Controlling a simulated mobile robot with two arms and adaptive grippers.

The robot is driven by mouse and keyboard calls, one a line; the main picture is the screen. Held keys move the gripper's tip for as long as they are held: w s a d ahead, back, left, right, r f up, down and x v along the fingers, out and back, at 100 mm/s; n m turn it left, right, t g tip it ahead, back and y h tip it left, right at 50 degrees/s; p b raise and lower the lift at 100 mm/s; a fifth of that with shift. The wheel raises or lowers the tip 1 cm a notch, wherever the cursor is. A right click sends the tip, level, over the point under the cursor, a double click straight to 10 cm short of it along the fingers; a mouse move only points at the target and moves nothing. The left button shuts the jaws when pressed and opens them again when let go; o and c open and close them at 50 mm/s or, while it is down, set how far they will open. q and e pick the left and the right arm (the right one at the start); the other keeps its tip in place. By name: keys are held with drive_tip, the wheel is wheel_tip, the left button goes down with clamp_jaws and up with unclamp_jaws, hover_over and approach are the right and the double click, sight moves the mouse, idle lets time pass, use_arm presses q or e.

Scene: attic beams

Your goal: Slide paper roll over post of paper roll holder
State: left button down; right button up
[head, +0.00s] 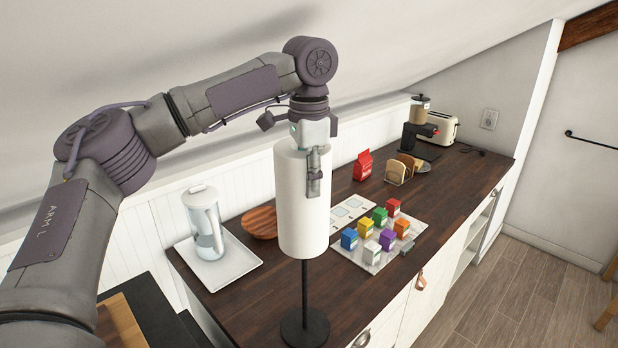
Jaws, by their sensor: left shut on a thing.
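The white paper roll (302,215) hangs upright in the middle of the head view. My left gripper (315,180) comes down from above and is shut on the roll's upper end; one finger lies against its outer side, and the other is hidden. Below the roll, the black post of the paper roll holder (304,282) stands on its round base (305,328) on the dark wooden counter. The post runs up to the roll's lower edge, and its top is hidden. I cannot tell whether the roll is around the post or in front of it. My right gripper is not in view.
A white tray (242,265) with a jug (204,225) and a wooden bowl (261,222) are left of the roll. A tray of coloured boxes (385,262) is to the right. A red bag (362,165), bread slices (397,172) and a toaster (440,127) stand farther back.

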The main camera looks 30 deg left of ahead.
use_arm(q)
drive_tip(key=shift+d, duration=0.1)
idle(0.9)
drive_tip(key=shift+f, duration=0.1)
drive_tip(key=b, duration=0.2)
approach(309, 248)
drive_tip(key=shift+w+a+f, duration=0.15)
drive_tip(key=shift+w+a, duration=0.05)
drive_tip(key=shift+w, duration=0.2)
drive_tip(key=shift+w+a+f, duration=0.1)
drive_tip(key=shift+w+a, duration=0.1)
drive_tip(key=shift+w, duration=0.2)
drive_tip(key=shift+f, duration=2.35)
drive_tip(key=shift+f+b, duration=0.6)
drive_tip(key=shift+f, duration=2.7)
